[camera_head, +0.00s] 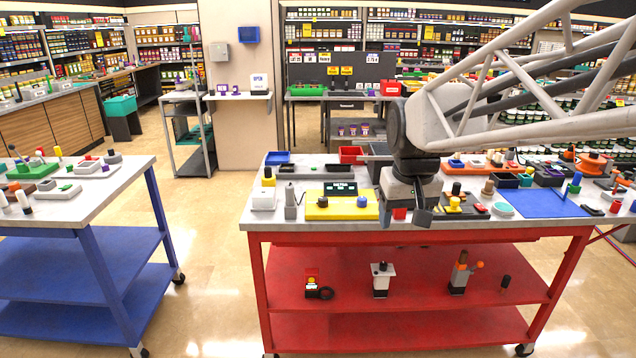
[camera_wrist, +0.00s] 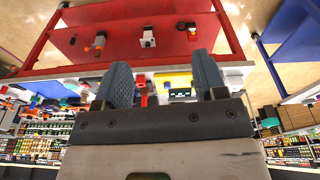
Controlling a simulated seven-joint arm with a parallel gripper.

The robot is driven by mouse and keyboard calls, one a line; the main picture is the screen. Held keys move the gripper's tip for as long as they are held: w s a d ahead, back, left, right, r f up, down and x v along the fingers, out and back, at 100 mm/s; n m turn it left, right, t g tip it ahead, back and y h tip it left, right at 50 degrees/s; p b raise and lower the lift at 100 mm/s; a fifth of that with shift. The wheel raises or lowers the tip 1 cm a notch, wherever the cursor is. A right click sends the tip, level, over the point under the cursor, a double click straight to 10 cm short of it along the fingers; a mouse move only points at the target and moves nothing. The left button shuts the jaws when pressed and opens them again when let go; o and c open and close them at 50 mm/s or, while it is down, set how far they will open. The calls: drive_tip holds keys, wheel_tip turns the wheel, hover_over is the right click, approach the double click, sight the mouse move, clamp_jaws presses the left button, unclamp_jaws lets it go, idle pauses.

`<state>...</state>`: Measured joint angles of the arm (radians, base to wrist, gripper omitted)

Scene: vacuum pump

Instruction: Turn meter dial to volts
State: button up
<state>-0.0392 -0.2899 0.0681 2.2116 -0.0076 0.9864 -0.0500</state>
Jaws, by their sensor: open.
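A yellow meter (camera_head: 341,211) with a dark display (camera_head: 341,188) sits near the front edge of the red-framed table. A black knob (camera_head: 323,201) is at its left and a blue knob (camera_head: 362,201) at its right; I cannot tell which is the dial. The display text is too small to read surely. My gripper (camera_head: 402,217) is open, just right of the meter and apart from the blue knob. In the wrist view, which is upside down, the yellow meter (camera_wrist: 178,80) shows between the fingers (camera_wrist: 164,82). A small red block shows behind my gripper in the head view.
A white block with a yellow top (camera_head: 264,200) and a grey block (camera_head: 290,205) stand left of the meter. A yellow-and-black device (camera_head: 454,203) and blue mat (camera_head: 538,203) lie right. Red and dark bins (camera_head: 351,154) stand behind. The lower shelf (camera_head: 340,300) holds several devices.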

drive_tip(key=w+a+n, duration=0.1)
drive_tip(key=w+a, duration=0.2)
drive_tip(key=w, duration=1.1)
drive_tip(key=n+g, duration=0.2)
hover_over(323, 198)
drive_tip(key=f, duration=1.6)
drive_tip(key=shift+s+d+f, duration=0.15)
drive_tip(key=shift+s+f, duration=0.05)
drive_tip(key=shift+s, duration=0.15)
drive_tip(key=shift+w+a+f, duration=0.2)
drive_tip(key=shift+w+f, duration=0.15)
drive_tip(key=shift+f, duration=3.95)
drive_tip(key=shift+c, duration=0.5)
